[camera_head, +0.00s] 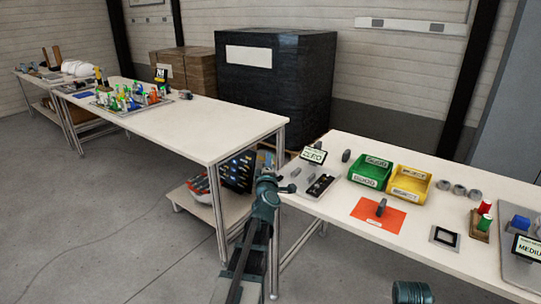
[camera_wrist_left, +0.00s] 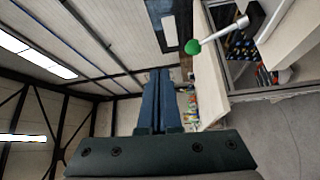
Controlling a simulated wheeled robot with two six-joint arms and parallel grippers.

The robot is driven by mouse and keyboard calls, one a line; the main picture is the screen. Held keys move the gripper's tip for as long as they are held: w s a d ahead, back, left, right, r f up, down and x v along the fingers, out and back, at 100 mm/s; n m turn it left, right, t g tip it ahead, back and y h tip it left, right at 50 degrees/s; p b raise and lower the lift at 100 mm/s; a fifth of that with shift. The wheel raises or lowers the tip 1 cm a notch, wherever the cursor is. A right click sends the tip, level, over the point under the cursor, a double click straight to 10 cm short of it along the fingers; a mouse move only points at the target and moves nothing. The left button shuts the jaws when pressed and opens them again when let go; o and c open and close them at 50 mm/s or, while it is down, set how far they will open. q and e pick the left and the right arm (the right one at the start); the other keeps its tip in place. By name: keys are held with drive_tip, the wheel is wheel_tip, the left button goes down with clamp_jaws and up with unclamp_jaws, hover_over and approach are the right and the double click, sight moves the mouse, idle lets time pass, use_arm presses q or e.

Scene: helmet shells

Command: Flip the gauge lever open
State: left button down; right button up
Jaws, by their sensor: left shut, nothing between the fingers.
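A lever with a green ball knob (camera_wrist_left: 192,47) shows in the left wrist view. In the head view the left gripper (camera_head: 266,179) is at the left edge of the near table. I cannot make out the green knob in the head view.
Beside the gripper stand a grey fixture plate (camera_head: 309,195) and a ZERO sign (camera_head: 313,155). Green (camera_head: 371,171) and yellow (camera_head: 409,184) bins and an orange mat (camera_head: 378,215) lie to the right. A second table (camera_head: 228,128) stands behind left, with a gap between.

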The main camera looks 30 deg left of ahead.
use_arm(q)
drive_tip(key=s+d+r+p, duration=0.2)
drive_tip(key=s+r, duration=0.1)
drive_tip(key=s, duration=0.2)
drive_tip(key=shift+s, duration=0.4)
drive_tip(key=shift+d, duration=0.1)
